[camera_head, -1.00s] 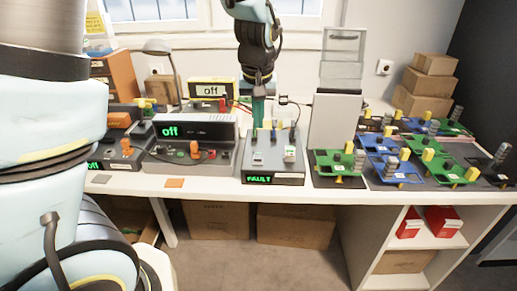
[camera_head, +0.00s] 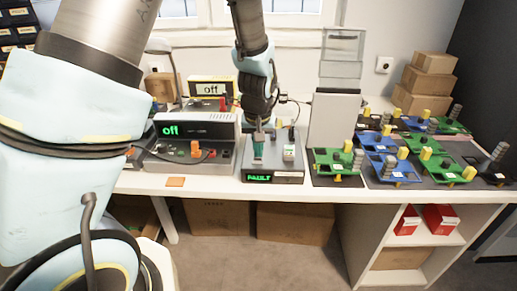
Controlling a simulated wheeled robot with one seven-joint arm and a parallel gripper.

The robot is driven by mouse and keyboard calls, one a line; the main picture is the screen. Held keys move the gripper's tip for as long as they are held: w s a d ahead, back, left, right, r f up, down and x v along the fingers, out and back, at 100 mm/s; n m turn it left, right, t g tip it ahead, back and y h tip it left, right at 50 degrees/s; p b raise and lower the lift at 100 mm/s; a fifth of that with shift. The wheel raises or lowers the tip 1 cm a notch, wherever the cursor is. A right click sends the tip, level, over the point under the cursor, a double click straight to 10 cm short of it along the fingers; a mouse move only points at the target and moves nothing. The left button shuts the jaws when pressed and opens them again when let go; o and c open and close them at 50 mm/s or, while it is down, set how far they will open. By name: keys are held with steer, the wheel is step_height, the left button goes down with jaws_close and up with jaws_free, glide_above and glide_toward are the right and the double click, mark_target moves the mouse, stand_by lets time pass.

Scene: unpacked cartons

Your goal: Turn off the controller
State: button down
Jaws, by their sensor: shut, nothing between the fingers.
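The controller, a grey box (camera_head: 275,166) with a green "FAULT" display (camera_head: 259,178) on its front edge, stands on the white table. A white switch-like part (camera_head: 289,153) sits at the right of its top. My gripper (camera_head: 258,150) points down over the left part of the controller's top. Its fingers are shut with nothing between them. Its tips are at or just above the top surface; I cannot tell whether they touch anything. The arm hides the back left of the box.
Left of the controller is a grey unit (camera_head: 192,127) reading "off", with an orange knob. Behind it stands a yellow meter (camera_head: 211,91), also reading "off". To the right are a grey panel (camera_head: 333,120) and several green and blue circuit boards (camera_head: 391,163).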

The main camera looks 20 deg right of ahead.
steer(key=shift+f, duration=0.3)
steer(key=shift+w+d+r, duration=0.25)
steer(key=shift+w+r, duration=0.05)
steer(key=shift+w, duration=0.3)
steer(key=shift+r+p, duration=0.15)
steer(key=shift+p, duration=0.15)
steer(key=shift+r+p, duration=0.3)
steer(key=shift+r, duration=0.05)
steer(key=p+v, duration=0.3)
steer(key=v, duration=0.1)
steer(key=shift+w+d, duration=0.1)
steer(key=shift+w, duration=0.1)
steer(key=s+a+r+b, duration=0.2)
steer(key=s+r, duration=0.2)
steer(key=r, duration=0.4)
